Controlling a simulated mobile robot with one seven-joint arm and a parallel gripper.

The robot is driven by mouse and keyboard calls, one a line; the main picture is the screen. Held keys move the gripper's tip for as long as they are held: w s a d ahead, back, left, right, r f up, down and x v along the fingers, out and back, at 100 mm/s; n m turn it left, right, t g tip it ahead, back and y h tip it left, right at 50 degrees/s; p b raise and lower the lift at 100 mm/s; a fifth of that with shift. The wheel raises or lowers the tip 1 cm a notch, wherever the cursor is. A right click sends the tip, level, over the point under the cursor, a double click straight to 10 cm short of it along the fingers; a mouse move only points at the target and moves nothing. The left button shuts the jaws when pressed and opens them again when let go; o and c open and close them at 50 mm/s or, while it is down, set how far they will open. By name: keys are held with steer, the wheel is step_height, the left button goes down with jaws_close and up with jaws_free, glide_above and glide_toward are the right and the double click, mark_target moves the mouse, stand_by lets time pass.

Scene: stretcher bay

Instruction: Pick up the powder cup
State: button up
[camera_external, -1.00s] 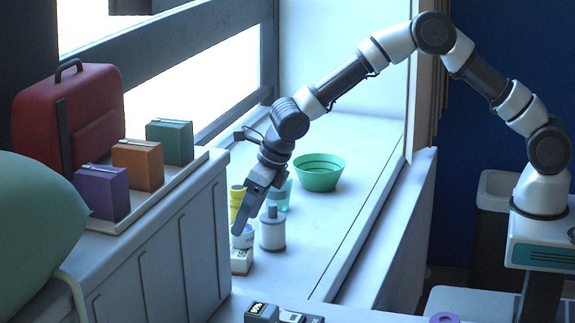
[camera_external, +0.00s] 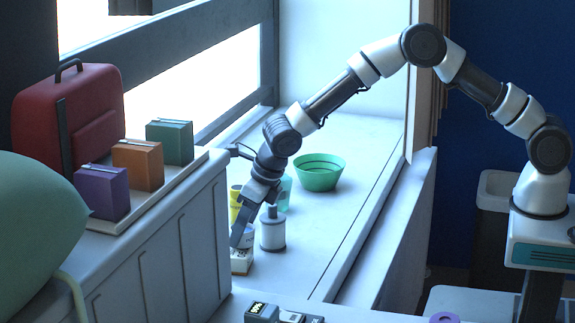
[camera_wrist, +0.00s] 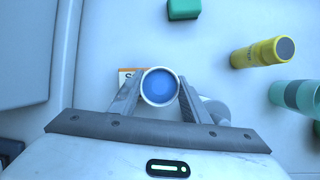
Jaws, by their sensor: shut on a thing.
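The powder cup (camera_wrist: 160,87) is a small white round cup with blue inside, seen from above between my fingers in the wrist view. My gripper (camera_wrist: 160,92) is shut on it, one finger against each side. In the external view my gripper (camera_external: 245,222) points down over the ledge, and the white cup (camera_external: 249,238) shows partly behind a finger. The cup is just above a small white and orange box (camera_external: 241,262); I cannot tell whether they touch.
A white bottle with a grey top (camera_external: 272,232) stands close right of the gripper. A yellow bottle (camera_wrist: 258,53) and a teal cup (camera_wrist: 296,97) are nearby. A green bowl (camera_external: 319,172) stands farther back. The cabinet (camera_external: 180,245) borders the ledge at left.

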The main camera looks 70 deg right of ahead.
step_height(320, 180, up, 9)
steer(key=b, duration=0.2)
glide_toward(237, 250)
steer(key=w+f, duration=0.3)
steer(key=f, duration=0.2)
steer(key=shift+w, duration=0.35)
steer(key=shift+f, duration=0.2)
steer(key=o, duration=1.1)
steer(key=shift+r, duration=0.1)
